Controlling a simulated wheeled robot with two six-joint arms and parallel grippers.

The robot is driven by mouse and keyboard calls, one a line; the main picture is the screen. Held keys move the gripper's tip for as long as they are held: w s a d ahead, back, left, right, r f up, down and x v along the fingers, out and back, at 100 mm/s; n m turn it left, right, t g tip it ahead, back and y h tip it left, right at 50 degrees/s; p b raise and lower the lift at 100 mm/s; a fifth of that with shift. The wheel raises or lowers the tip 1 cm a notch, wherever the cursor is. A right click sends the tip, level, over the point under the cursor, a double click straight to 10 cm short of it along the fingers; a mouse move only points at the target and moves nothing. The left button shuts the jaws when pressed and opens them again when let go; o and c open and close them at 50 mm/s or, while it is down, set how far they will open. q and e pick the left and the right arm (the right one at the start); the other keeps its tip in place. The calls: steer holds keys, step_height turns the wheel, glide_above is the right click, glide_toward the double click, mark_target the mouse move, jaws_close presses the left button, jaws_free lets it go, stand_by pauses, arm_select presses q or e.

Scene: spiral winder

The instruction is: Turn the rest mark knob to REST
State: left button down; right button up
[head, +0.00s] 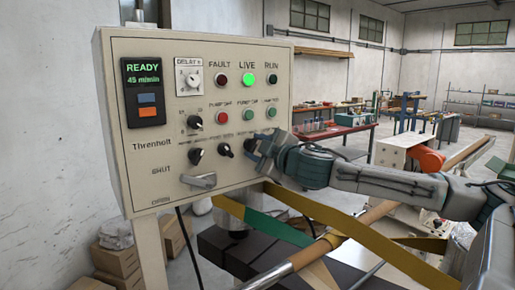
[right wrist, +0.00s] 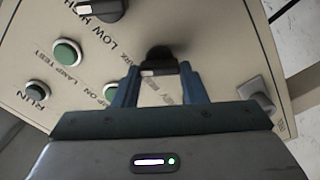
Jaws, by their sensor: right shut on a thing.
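The control panel (head: 150,60) stands at the left of the head view, with lamps, buttons and dark knobs. My right gripper (head: 257,146) reaches from the right to the knob at the right end of its lower knob row and largely hides it. In the right wrist view my right gripper (right wrist: 158,76) has its blue fingers on either side of a dark knob (right wrist: 158,56), shut on it. A pale mark shows on the knob's near face. Part of the lettering below it reads like REST, but I cannot tell the setting. My left gripper is out of view.
Two dark knobs, one at the left (head: 195,155) and one in the middle (head: 225,149), sit left of my gripper. A grey lever (head: 199,181) is below them. Green buttons (right wrist: 67,53) are close by in the wrist view. A yellow-green strap (head: 270,229) runs below my right arm.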

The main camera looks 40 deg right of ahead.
steer(key=n+b, duration=0.1)
steer(key=n, duration=0.3)
steer(key=shift+f, duration=0.15)
steer(key=n+b, duration=0.1)
steer(key=n, duration=0.1)
steer(key=shift+f+n, duration=0.1)
steer(key=shift+n, duration=0.2)
steer(key=n+b, duration=0.3)
steer(key=n, duration=0.2)
steer(key=shift+f, duration=0.1)
steer(key=shift+n+b, duration=0.6)
steer(key=shift+n, duration=0.4)
steer(key=o, duration=1)
